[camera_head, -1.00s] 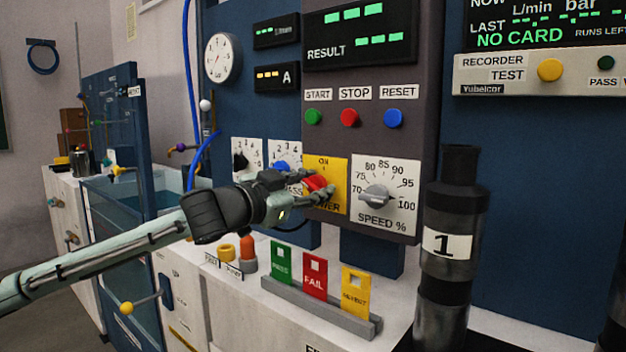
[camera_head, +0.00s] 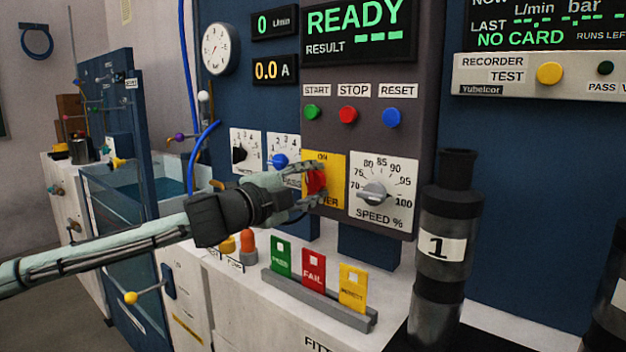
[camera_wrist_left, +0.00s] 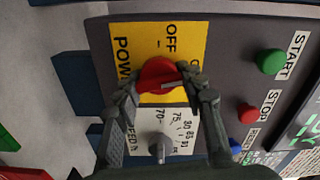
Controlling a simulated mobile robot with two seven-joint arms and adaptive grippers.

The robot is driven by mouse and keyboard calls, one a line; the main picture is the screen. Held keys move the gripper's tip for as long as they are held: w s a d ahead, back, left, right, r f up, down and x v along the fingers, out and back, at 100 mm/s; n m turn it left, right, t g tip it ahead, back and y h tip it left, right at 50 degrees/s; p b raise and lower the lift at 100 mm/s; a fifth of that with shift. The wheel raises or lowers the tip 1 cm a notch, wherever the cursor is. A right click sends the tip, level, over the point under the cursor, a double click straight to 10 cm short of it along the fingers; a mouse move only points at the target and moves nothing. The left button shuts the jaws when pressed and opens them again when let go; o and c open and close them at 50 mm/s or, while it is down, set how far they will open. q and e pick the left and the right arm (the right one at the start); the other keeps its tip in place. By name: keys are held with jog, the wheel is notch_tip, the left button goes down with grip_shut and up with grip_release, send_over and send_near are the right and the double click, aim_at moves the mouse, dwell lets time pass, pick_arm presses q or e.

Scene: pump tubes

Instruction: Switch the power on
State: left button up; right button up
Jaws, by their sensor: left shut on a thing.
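The red power switch (camera_head: 315,182) sits on a yellow plate (camera_head: 338,168) low on the grey control panel. In the left wrist view the red knob (camera_wrist_left: 160,76) lies between the fingertips, with OFF and POWER lettering beside it. My left gripper (camera_head: 318,184) is shut on the red knob, one finger above it and one below. The left gripper in the wrist view (camera_wrist_left: 160,92) has a finger on each side of the knob. The display above (camera_head: 355,22) reads READY in green. My right gripper is not in view.
Green (camera_head: 311,112), red (camera_head: 347,115) and blue (camera_head: 392,117) buttons sit above the switch. A speed dial (camera_head: 374,194) is close on its right. Card tags stand in a grey rack (camera_head: 320,300) below. A black cylinder marked 1 (camera_head: 446,275) stands at the right.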

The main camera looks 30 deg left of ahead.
pick_arm(q)
jog(key=shift+m, duration=1.1)
jog(key=o, duration=1.2)
jog(key=shift+s+f, duration=0.15)
jog(key=shift+s, duration=0.45)
jog(key=s, duration=1)
jog(key=shift+s+a, duration=0.4)
jog(key=shift+a, duration=0.05)
